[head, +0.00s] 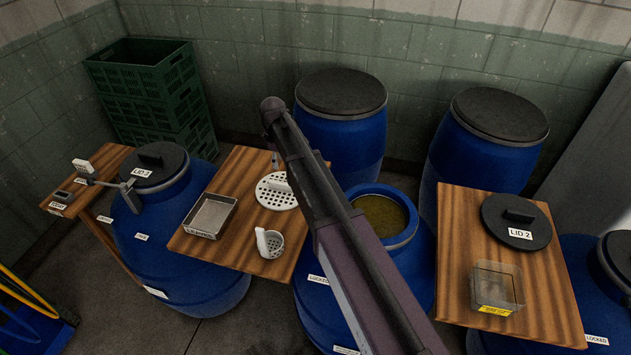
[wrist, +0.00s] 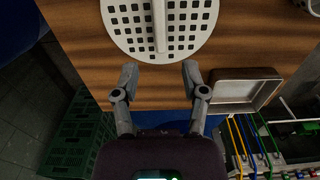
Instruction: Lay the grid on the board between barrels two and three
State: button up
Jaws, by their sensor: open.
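The grid is a round white perforated disc with a raised bar handle (head: 270,198); in the wrist view (wrist: 125,35) it is cut off at the top. It lies on the left wooden board (head: 234,178), between the lidded left barrel (head: 180,235) and the open middle barrel (head: 310,295). The right board (head: 455,225) spans between the open barrel and a right barrel (head: 600,260). My gripper (wrist: 160,78) is open and empty at the grid's edge, its fingers either side of the handle's line. In the head view my arm hides part of the scene.
A metal tray (head: 209,215) and a white perforated cup (head: 270,243) share the left board. The right board carries a black lid marked LID 2 (head: 516,222) and a clear box (head: 497,288). Green crates (head: 145,95) and closed barrels (head: 340,115) stand behind.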

jog(key=s+d+m, duration=0.4)
jog(key=s+d, duration=0.3)
jog(key=s, duration=0.1)
jog(key=s+d+m, duration=0.5)
jog(key=s+d, duration=0.3)
jog(key=s, duration=0.1)
jog(key=s+d+m, duration=0.5)
jog(key=s+d, duration=0.2)
jog(key=s, duration=0.2)
jog(key=shift+d, duration=0.25)
